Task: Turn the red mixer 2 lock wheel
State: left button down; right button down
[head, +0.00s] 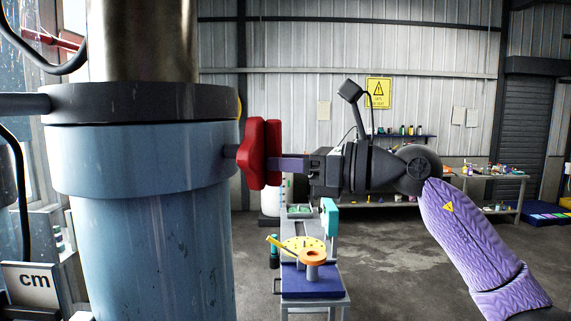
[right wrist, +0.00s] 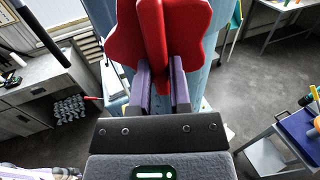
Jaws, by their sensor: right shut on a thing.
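The red lock wheel (head: 259,153) sits on the right side of the blue disperser column (head: 150,240), on a short dark shaft. My right gripper (head: 283,168) comes in from the right, level with the wheel, and its fingers meet the wheel's face. In the right wrist view the red wheel (right wrist: 160,40) fills the top middle. There my right gripper's purple fingers (right wrist: 163,85) stand either side of the wheel's central red rib and are shut on it. The wheel's far side is hidden by its own lobes. My left gripper is not in view.
A narrow bench (head: 312,287) with a blue base, a yellow disc and an orange ring stands behind, below my right arm. A shelf and a workbench (head: 488,175) line the back wall. The floor at right is clear.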

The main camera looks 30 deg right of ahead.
jog(key=shift+n, duration=0.7)
jog(key=c, duration=0.6)
grip_release()
jog(key=shift+d, duration=0.1)
jog(key=shift+o, duration=0.2)
jog(key=b+v, duration=0.5)
jog(key=v, duration=0.5)
